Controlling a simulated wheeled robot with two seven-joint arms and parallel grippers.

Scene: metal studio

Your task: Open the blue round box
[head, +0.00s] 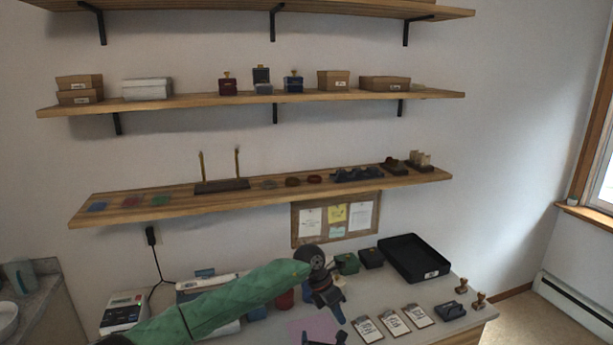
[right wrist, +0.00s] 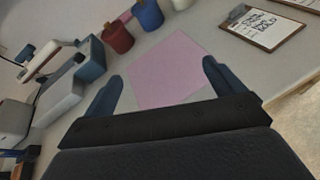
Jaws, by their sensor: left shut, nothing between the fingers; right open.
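A blue round box (right wrist: 147,14) stands on the desk at the top of the right wrist view, between a red round box (right wrist: 117,36) and a pale one (right wrist: 182,4). The top of the blue box is cut off, so its lid cannot be seen. In the head view it is mostly hidden behind my left arm. My left gripper (head: 335,309) is shut and empty above the desk. My right gripper (head: 324,338) is open and empty at the bottom edge of the head view. Its two fingers (right wrist: 160,86) frame a pink sheet, short of the boxes.
The pink sheet (right wrist: 165,72) lies flat on the desk. Clipboards (head: 393,320) lie to the right, with a black tray (head: 414,258) behind. Small green boxes (head: 347,263) stand near the tray. White and blue equipment (right wrist: 60,95) is on the left. Shelves (head: 260,187) hang above.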

